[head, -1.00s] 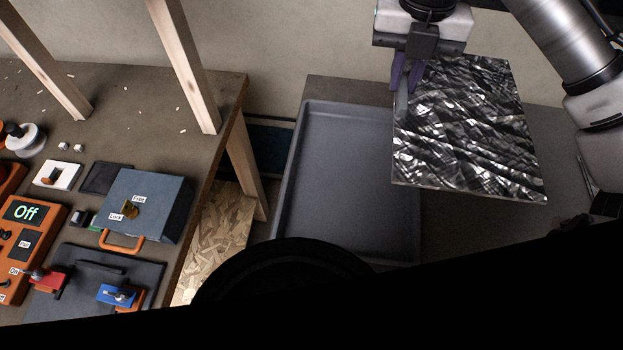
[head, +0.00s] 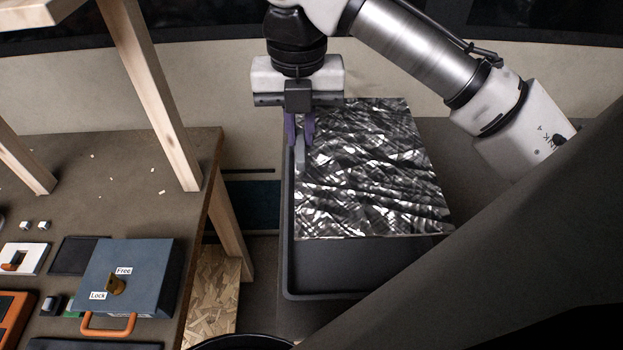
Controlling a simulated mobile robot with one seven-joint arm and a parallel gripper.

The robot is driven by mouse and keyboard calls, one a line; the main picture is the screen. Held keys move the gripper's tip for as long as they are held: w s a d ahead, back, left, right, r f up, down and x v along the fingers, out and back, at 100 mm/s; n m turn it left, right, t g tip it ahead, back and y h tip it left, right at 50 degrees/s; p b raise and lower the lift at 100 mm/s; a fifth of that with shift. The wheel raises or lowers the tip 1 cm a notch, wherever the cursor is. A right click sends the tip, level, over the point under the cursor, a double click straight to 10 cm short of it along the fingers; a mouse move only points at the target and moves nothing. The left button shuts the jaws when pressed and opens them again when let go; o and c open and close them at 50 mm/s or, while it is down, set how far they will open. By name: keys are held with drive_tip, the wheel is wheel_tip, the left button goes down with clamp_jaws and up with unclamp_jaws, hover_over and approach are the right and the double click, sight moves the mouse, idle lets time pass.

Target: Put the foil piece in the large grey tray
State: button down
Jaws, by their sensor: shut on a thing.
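The foil piece (head: 375,175) is a flat, crinkled black-and-silver sheet. My gripper (head: 300,142) is shut on its left edge, with purple fingers at a small grey part there. The large grey tray (head: 335,277) is below the foil piece, and the foil covers much of it from this view. The tray's front part and left rim show. The foil's right side reaches past the tray's right side in the picture. I cannot tell how high the foil is above the tray.
A brown workbench (head: 115,190) with wooden posts stands at the left. It carries a blue-grey box (head: 125,275) with an orange handle and Free and Lock labels. A gap with a chipboard panel (head: 215,290) lies between bench and tray. A pale wall is behind.

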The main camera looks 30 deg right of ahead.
wheel_tip(320, 180, down, 15)
drive_tip(key=shift+f, duration=0.1)
idle(0.3)
drive_tip(key=shift+f, duration=0.2)
drive_tip(key=c, duration=1.7)
unclamp_jaws()
drive_tip(key=shift+c, duration=0.2)
drive_tip(key=shift+r, duration=0.15)
wheel_tip(320, 180, up, 12)
drive_tip(key=shift+r, duration=0.1)
drive_tip(key=shift+s, duration=0.1)
